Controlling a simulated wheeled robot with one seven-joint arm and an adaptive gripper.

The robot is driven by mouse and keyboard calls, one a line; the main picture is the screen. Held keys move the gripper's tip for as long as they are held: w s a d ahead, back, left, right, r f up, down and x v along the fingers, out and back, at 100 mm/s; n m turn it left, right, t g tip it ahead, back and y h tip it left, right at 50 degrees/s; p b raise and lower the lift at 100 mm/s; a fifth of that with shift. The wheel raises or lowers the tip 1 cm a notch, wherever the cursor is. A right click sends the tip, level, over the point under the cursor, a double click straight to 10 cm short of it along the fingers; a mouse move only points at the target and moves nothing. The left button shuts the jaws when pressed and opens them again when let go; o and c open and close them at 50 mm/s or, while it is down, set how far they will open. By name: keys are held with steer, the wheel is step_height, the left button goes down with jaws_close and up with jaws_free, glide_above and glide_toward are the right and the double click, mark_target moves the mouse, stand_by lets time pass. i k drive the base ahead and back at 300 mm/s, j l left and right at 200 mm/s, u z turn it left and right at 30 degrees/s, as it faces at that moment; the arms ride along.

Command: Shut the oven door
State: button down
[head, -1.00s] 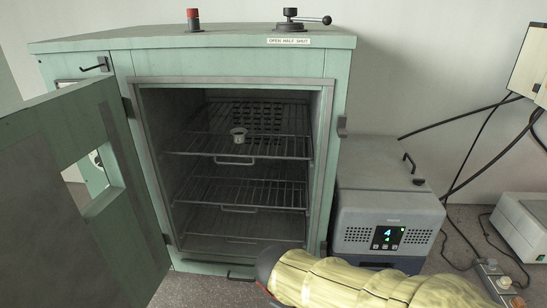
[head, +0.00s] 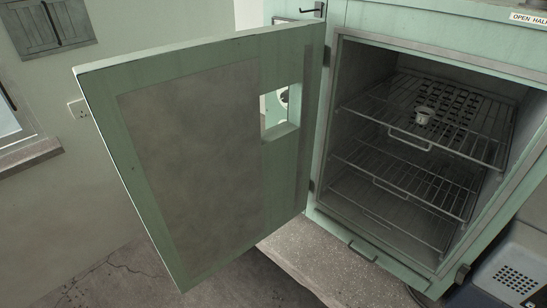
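The green oven (head: 400,22) stands on the right of the head view with its chamber uncovered. Its door (head: 185,150) is swung wide open to the left, hinged on the left side of the opening. The door's inner face has a grey panel and a small square window hole (head: 281,110). My gripper is not in view.
The oven stands on a speckled concrete bench (head: 290,262), whose front edge shows below the door. A grey instrument (head: 513,278) is partly visible right of the oven. The floor left of the bench looks clear. A wall socket (head: 78,108) and a shuttered panel (head: 45,25) are on the left wall.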

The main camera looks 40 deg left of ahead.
mark_target(179, 124)
steer(key=k+j, duration=0.15)
steer(key=j, duration=0.25)
steer(key=k+j, duration=0.1)
steer(key=j, duration=0.35)
steer(key=k+j, duration=0.15)
steer(key=j, duration=0.25)
steer(key=k+j, duration=0.1)
steer(key=j, duration=0.3)
steer(key=k+j+z, duration=0.1)
steer(key=j, duration=0.35)
steer(key=k+j, duration=0.1)
steer(key=j, duration=1.55)
steer(key=k+j, duration=0.3)
steer(key=j+z, duration=0.05)
